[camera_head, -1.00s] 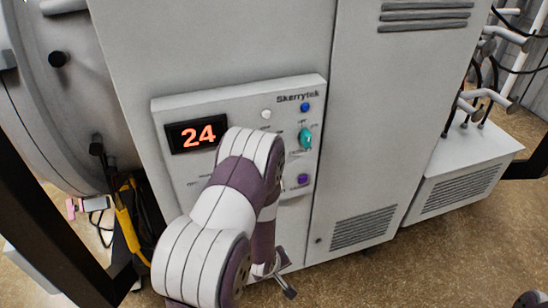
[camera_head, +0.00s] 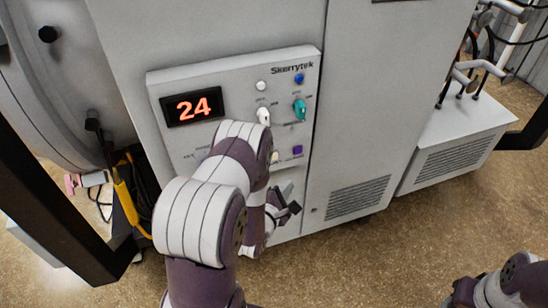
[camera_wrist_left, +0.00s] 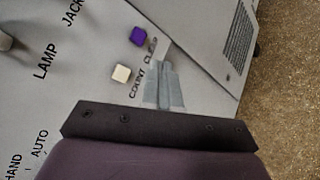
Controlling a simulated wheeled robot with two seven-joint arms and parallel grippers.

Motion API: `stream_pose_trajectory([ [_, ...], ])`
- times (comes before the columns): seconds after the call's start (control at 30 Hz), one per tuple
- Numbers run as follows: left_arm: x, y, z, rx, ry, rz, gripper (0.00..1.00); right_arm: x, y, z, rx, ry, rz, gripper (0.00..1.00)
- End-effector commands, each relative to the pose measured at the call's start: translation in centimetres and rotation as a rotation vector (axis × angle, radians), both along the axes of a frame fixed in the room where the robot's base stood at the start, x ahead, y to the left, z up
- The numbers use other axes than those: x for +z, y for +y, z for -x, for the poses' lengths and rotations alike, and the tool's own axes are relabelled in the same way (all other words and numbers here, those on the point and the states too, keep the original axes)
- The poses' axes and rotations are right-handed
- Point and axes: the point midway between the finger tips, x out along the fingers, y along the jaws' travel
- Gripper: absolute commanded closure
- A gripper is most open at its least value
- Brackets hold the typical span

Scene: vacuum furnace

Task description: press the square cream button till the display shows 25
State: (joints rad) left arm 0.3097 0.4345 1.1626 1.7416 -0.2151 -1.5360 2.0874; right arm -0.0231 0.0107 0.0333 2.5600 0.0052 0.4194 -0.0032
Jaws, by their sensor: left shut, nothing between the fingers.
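The display (camera_head: 194,106) on the panel reads 24 in orange-red digits. The square cream button (camera_wrist_left: 121,73) shows in the left wrist view, beside the word COUNT. In the head view the button (camera_head: 275,157) is a small pale spot just past my left arm. My left gripper (camera_wrist_left: 163,62) is shut and empty, its fingers over the panel to the right of the cream button in the wrist view. In the head view the gripper (camera_head: 288,208) is near the panel's lower edge, partly behind my arm. My right gripper is not clearly seen.
A purple button (camera_head: 297,150) is close to the cream one. A teal knob (camera_head: 299,109), a white switch (camera_head: 263,116), a blue button (camera_head: 299,78) and a round white button (camera_head: 261,86) are higher up. My left arm hides part of the panel.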

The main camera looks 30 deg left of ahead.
Motion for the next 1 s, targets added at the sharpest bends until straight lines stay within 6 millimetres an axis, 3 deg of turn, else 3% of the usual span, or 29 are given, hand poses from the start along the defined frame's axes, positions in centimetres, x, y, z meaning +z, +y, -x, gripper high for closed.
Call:
stream_pose_trajectory([
  [0.5,-0.2,5.3,-4.5,0.002,0.0,-0.002,1.0,-1.5,0.0,0.0,0.0,0.0,0.0,0.57],
  [1.0,0.0,6.2,-5.2,0.001,0.002,-0.002,1.0,-1.7,0.0,0.0,0.0,0.0,0.0,0.57],
])
